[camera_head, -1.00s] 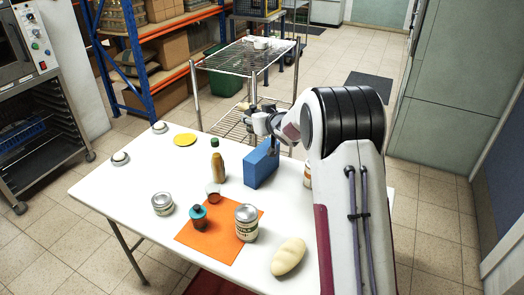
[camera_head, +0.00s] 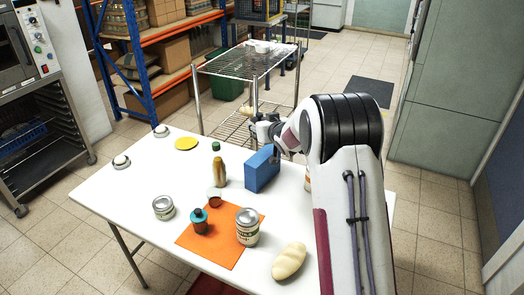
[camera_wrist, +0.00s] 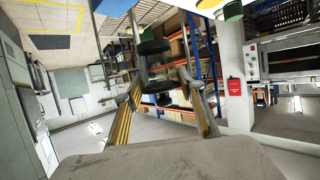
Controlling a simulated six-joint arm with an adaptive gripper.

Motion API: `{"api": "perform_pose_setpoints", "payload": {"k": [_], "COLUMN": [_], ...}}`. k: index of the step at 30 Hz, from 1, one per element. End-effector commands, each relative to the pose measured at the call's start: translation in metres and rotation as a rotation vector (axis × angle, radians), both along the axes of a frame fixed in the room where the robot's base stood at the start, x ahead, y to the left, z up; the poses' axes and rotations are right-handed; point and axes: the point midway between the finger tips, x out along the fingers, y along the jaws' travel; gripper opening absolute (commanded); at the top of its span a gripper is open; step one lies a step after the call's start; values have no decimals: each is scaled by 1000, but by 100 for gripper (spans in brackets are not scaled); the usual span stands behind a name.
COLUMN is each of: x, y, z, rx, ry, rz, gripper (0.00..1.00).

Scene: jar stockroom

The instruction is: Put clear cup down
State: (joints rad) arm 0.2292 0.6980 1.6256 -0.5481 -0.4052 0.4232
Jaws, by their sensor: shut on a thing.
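My gripper (camera_head: 265,130) is held out beyond the far edge of the white table, level with the wire rack behind it. In the wrist view its two fingers (camera_wrist: 160,82) are closed on a see-through thing (camera_wrist: 163,72), which looks like the clear cup. Dark bands and the shelves show in or through it, so its outline is hard to tell. The held cup is too small to make out in the head view. A small see-through glass (camera_head: 214,196) with a brownish tint stands at the back of the orange mat (camera_head: 230,254).
The left part has free room. A wire rack (camera_head: 235,65) stands behind.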

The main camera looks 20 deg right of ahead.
Motion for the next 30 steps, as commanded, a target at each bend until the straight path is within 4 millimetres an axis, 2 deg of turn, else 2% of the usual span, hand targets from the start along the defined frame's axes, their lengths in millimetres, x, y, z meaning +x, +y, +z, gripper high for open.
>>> {"api": "perform_pose_setpoints", "payload": {"k": [9,12,25,30], "x": [0,0,0,-1], "y": [0,0,0,0], "z": [-42,-51,-56,-67], "rx": [0,1,0,1], "ry": [2,2,0,2], "rz": [0,0,0,-2], "gripper": [22,22,22,22]}}
